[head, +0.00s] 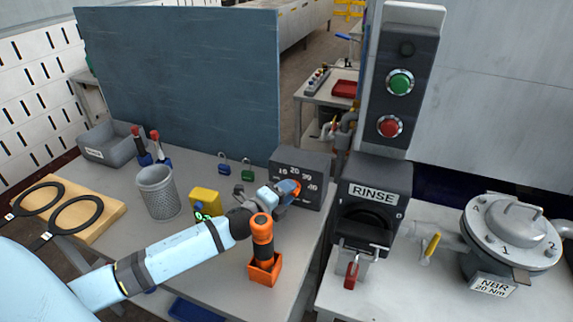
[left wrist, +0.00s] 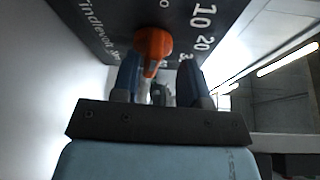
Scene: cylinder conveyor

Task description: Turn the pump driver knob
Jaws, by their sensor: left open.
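The pump driver (head: 313,166) is a dark box with a numbered dial on the left table; its face fills the top of the left wrist view (left wrist: 100,18). Its orange knob (left wrist: 153,44) has a pointer and shows just beyond my left fingertips. In the head view the knob (head: 296,187) is partly hidden by my gripper. My left gripper (left wrist: 158,72) is open, with one blue finger toward each side of the knob; I cannot tell whether they touch it. In the head view my left gripper (head: 284,192) is close against the driver's face. My right gripper is not in view.
An orange-handled tool in an orange holder (head: 264,262) stands right beside my left forearm. A yellow device (head: 206,203), a mesh cup (head: 158,191) and padlocks (head: 247,169) are nearby. The RINSE switch box (head: 372,192) stands to the right.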

